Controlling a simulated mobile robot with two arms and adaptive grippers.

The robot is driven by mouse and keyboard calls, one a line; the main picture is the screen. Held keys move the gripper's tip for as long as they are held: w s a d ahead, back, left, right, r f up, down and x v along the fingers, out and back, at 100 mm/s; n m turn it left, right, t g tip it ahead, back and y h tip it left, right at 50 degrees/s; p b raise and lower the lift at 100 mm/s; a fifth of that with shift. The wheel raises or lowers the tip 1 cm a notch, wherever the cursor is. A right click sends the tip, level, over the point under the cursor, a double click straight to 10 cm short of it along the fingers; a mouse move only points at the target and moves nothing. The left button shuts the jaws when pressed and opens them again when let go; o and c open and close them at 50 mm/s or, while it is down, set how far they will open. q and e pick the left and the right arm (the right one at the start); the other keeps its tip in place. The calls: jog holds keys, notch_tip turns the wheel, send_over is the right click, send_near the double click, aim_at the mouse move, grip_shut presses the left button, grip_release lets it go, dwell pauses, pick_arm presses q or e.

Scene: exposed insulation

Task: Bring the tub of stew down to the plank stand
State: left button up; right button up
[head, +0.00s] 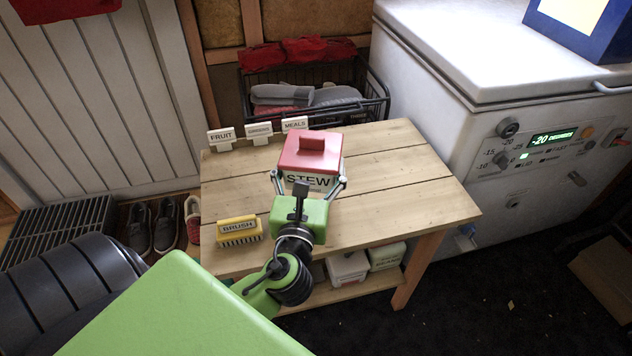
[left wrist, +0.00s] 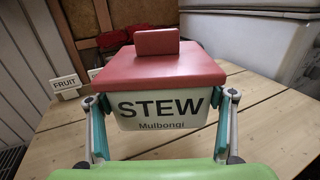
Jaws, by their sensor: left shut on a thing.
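The tub of stew (head: 309,182) is a white tub with a red lid and a knob on top, and its front reads STEW. My left gripper (head: 309,184) is shut on it, with one finger on each side. In the left wrist view the tub (left wrist: 160,110) sits upright between the two fingers (left wrist: 160,125). The plank stand (head: 420,182) is a low wooden table under the tub. I cannot tell whether the tub's base touches the planks. My right gripper is not in view.
Signs FRUIT (head: 221,137), a middle one (head: 259,131) and MEALS (head: 294,124) line the stand's back edge. A yellow brush (head: 238,229) lies at front left. Tubs (head: 347,267) sit on the lower shelf. A chest freezer (head: 480,60) stands right, a wire basket (head: 375,105) behind. The stand's right side is clear.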

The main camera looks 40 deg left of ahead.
pick_arm(q)
jog(key=w+f, duration=0.1)
jog(key=w+f+b, duration=0.1)
jog(key=shift+w+a+f, duration=0.2)
jog(key=shift+f, duration=0.2)
notch_tip(320, 180, down, 3)
jog(key=shift+f+b, duration=0.1)
jog(key=shift+b, duration=0.95)
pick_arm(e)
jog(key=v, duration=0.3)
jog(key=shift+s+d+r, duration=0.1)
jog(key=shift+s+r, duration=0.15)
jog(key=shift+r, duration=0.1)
pick_arm(q)
jog(key=shift+f, duration=0.5)
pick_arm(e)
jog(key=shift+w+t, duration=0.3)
